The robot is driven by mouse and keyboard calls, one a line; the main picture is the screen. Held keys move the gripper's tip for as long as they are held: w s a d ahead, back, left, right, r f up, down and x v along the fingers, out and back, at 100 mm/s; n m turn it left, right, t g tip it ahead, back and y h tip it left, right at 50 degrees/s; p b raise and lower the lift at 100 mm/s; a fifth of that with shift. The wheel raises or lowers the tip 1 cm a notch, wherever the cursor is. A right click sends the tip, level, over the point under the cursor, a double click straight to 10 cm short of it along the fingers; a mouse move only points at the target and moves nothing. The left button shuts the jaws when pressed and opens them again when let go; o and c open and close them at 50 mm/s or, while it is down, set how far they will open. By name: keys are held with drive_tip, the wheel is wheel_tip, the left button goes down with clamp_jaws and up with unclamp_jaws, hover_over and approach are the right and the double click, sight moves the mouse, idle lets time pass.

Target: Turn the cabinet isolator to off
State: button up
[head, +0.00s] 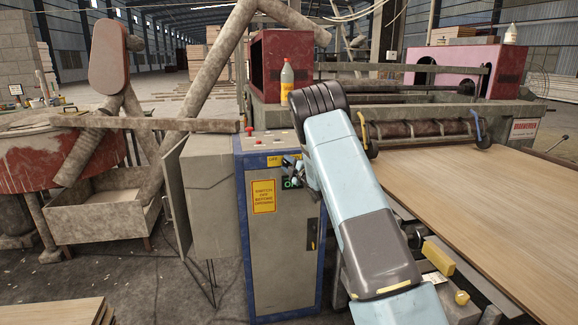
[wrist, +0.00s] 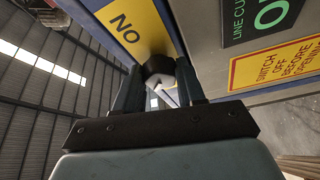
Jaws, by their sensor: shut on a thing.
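The cabinet (head: 283,235) is grey with a blue frame and stands in the middle of the head view. A yellow label plate (head: 274,161) near its top reads "OFF"; in the wrist view, the yellow plate (wrist: 130,28) shows the letters "NO". The isolator handle (wrist: 158,65) is a dark, rounded piece in front of this plate. My gripper (wrist: 160,84) is shut on it, one finger on each side. In the head view, my gripper (head: 292,166) is small and partly hidden by my arm, and I cannot tell the handle's angle there.
A yellow sign (head: 263,196) reads "SWITCH OFF BEFORE OPENING". A green-lit display (head: 291,183) is beside my gripper. A red button (head: 249,130) and a bottle (head: 287,80) stand above. The machine bed with a veneer sheet (head: 490,185) is on the right.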

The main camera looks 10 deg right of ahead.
drive_tip(key=shift+a+f, duration=0.2)
drive_tip(key=shift+f, duration=0.05)
drive_tip(key=o, duration=1.1)
drive_tip(key=shift+r, duration=0.15)
drive_tip(key=shift+c, duration=0.2)
drive_tip(key=shift+d, duration=0.1)
drive_tip(key=v, duration=1.3)
drive_tip(key=shift+s, duration=0.35)
drive_tip(key=shift+d, duration=0.1)
